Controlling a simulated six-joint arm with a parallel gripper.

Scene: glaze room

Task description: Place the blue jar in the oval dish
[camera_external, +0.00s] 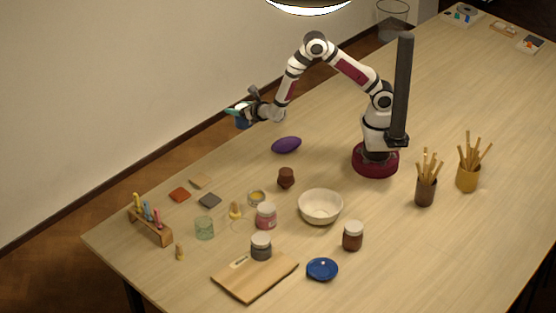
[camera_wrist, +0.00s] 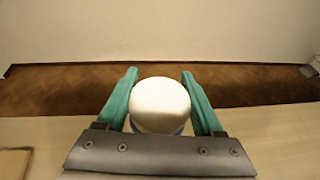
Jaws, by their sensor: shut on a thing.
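The blue jar (camera_external: 243,123) has a rounded white lid, clear in the wrist view (camera_wrist: 160,103), where a thin blue band shows below it. My gripper (camera_external: 238,112) is shut on the jar, with one teal finger on each side of it in the wrist view (camera_wrist: 160,74). The jar is held up in the air near the table's far left edge. A purple oval dish (camera_external: 286,145) lies on the table to the right of and below the jar in the external view. It looks empty, but its inside is hard to make out.
A dark red pot (camera_external: 286,178), a cream bowl (camera_external: 321,207), a pink jar (camera_external: 265,216) and a brown jar (camera_external: 352,236) stand nearer the camera. A blue saucer (camera_external: 322,269) lies beside a wooden board (camera_external: 250,284). The table around the purple dish is clear.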

